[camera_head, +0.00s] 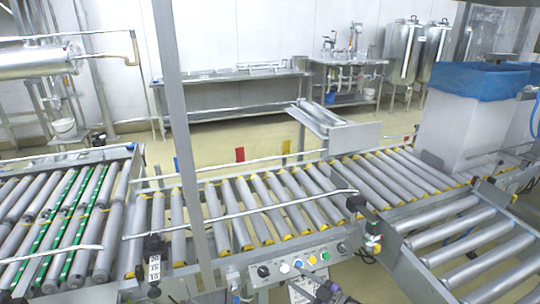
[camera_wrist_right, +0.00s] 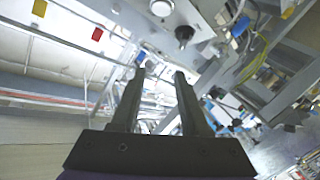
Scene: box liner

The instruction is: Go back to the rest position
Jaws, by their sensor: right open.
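My right gripper (camera_head: 325,288) shows only partly at the bottom edge of the head view, in front of the conveyor's control panel (camera_head: 300,266). In the right wrist view my right gripper (camera_wrist_right: 160,75) has two dark parallel fingers, apart with nothing between them. It is open and empty. My left gripper is not in view. A white box (camera_head: 456,128) with a blue liner (camera_head: 470,82) over its top stands upright on the far right of the roller conveyor, well away from the right gripper.
A roller conveyor (camera_head: 265,205) crosses in front of me, with a branch of rollers (camera_head: 465,240) at the right. A grey upright post (camera_head: 178,130) stands at the left. A steel bench (camera_head: 235,90) and tanks (camera_head: 405,50) are at the back. Yellowish floor between is clear.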

